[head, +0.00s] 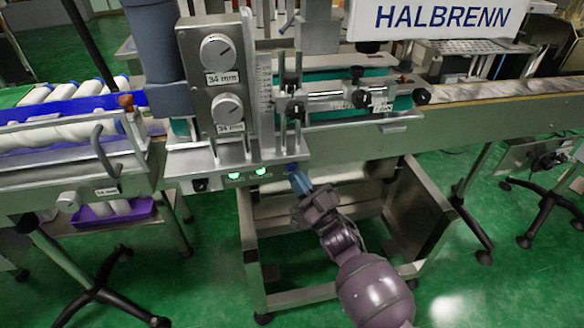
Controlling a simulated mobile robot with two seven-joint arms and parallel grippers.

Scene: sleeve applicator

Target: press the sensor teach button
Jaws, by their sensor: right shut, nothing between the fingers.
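The sleeve applicator's front strip (215,178) carries two lit green lamps (260,171) and a dark square control (199,185) at its left end. My right gripper (293,170) reaches up from below with its blue fingers shut and empty. Its fingertips are at the right end of this strip, just right of the lamps, and appear to touch or nearly touch it. The spot behind the fingertips is hidden, so I cannot make out the teach button or tell whether it is pressed. My left gripper is not in view.
Above the strip stand two dials (217,52) marked 34 mm and a vertical scale (265,92). Clamps and knobs (357,98) sit to the right by the conveyor (500,92). A handled tray of white rolls (60,132) is at left. The space under the strip is an open steel frame.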

